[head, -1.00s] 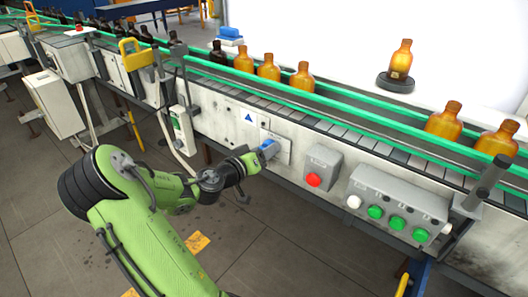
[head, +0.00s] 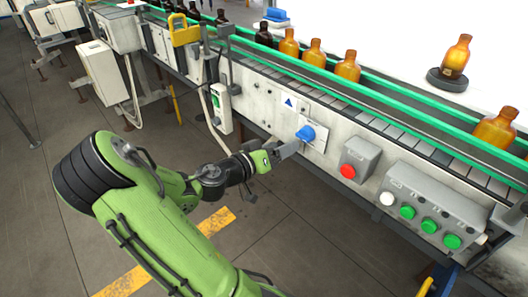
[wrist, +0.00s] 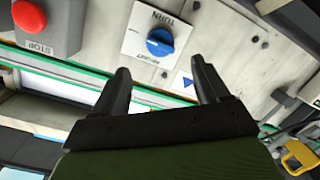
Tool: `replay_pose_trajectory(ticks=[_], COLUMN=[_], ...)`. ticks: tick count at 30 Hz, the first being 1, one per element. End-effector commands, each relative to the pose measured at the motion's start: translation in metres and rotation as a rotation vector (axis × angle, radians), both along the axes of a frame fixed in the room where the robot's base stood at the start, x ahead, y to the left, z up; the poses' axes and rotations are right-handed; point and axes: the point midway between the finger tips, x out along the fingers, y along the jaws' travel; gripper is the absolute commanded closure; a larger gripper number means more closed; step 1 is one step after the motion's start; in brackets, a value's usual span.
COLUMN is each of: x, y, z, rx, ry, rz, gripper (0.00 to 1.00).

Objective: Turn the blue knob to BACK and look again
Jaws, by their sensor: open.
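The blue knob (head: 306,133) sits on a pale square plate on the conveyor's side panel. In the wrist view the knob (wrist: 160,41) shows whole, beyond my fingertips, on a plate marked TURN; its other small lettering is too small to read surely. My gripper (head: 290,148) is just left of and below the knob in the head view. In the wrist view my gripper (wrist: 160,74) has its two fingers spread, with nothing between them. An amber bottle (head: 456,56) stands on a dark round disc (head: 447,80) behind the conveyor, before a bright white panel.
A red STOP button (head: 347,172) on a grey box is right of the knob. A grey box with green buttons (head: 429,225) is farther right. Several amber bottles (head: 312,52) stand on the conveyor between green rails (head: 375,98). The floor in front is open.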

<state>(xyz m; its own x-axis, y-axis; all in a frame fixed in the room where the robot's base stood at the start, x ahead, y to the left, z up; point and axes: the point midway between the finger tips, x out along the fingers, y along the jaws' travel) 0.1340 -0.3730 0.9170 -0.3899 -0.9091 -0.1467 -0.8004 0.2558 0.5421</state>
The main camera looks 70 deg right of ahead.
Motion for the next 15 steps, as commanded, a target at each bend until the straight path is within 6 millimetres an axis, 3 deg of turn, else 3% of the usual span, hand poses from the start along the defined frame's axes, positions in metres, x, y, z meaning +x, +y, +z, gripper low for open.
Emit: replay_pose_trajectory(ticks=[6, 10, 15], x=[0.022, 0.026, 0.027], y=[0.048, 0.061, 0.063], z=[0.010, 0.011, 0.010], rx=[0.001, 0.000, 0.000], ry=[0.000, -0.001, -0.002], rz=[0.005, 0.001, -0.001], gripper=[0.25, 0.25, 0.25])
